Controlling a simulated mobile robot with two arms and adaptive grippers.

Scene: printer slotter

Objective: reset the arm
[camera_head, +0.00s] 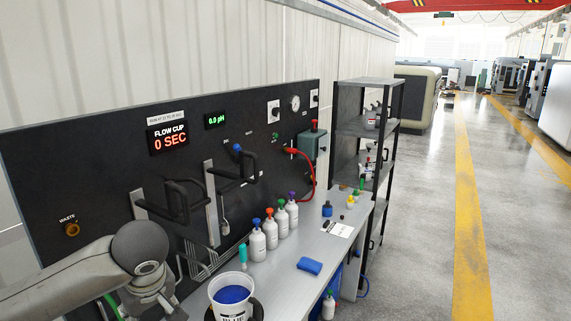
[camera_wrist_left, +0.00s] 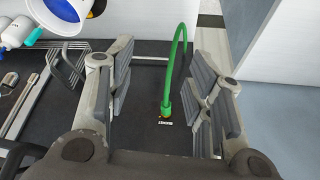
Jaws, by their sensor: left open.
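My left arm (camera_head: 90,272) comes in from the lower left in the head view, and its gripper is cut off or hidden there. In the left wrist view my left gripper (camera_wrist_left: 163,90) is open, its two grey padded fingers spread wide. A green hose (camera_wrist_left: 180,45) curves up between the fingers from a fitting on a dark panel beside a small label. I cannot tell whether it touches a finger. A bit of green hose (camera_head: 112,306) also shows under my arm in the head view. My right gripper is not in view.
A white bucket (camera_head: 218,312) of blue liquid stands at the near end of the bench (camera_head: 275,278). Several bottles with coloured caps and a blue block (camera_head: 309,265) are on the bench. The black panel (camera_head: 95,175) carries handles and displays. The aisle floor (camera_head: 415,220) is clear.

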